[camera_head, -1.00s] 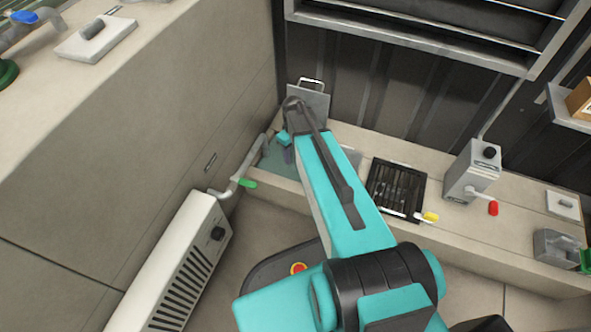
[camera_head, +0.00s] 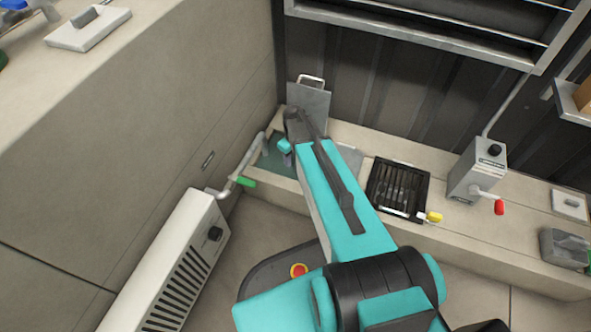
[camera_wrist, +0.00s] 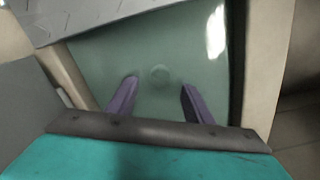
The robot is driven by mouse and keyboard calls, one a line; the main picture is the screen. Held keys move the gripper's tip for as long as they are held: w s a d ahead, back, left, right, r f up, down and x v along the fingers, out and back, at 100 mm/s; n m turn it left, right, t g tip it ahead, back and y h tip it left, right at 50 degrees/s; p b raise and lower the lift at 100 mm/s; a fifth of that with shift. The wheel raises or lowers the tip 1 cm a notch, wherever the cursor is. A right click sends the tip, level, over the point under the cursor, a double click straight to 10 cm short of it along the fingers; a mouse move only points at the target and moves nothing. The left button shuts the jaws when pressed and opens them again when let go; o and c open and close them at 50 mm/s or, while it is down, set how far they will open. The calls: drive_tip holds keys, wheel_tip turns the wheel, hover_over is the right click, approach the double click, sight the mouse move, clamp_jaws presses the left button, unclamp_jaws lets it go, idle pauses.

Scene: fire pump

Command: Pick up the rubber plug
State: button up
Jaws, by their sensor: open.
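The rubber plug is probably the faint round shape (camera_wrist: 160,74) in the wrist view, in the middle of the green, water-like surface of the basin (camera_wrist: 110,55). It looks blurred, and I cannot tell how deep it lies. My gripper (camera_wrist: 158,92) is open, with its two purple fingers apart on either side below the round shape and nothing between them. In the head view the basin (camera_head: 269,163) is in the corner, partly hidden by my arm. The plug cannot be made out there.
A metal plate with a handle (camera_head: 309,103) stands upright behind the basin. A black grate (camera_head: 397,190) and a grey box with a red-handled lever (camera_head: 478,170) are to the right.

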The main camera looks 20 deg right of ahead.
idle(0.4)
clamp_jaws()
drive_tip(key=shift+r, duration=0.15)
wheel_tip(320, 180, up, 10)
drive_tip(key=p, duration=0.4)
idle(0.8)
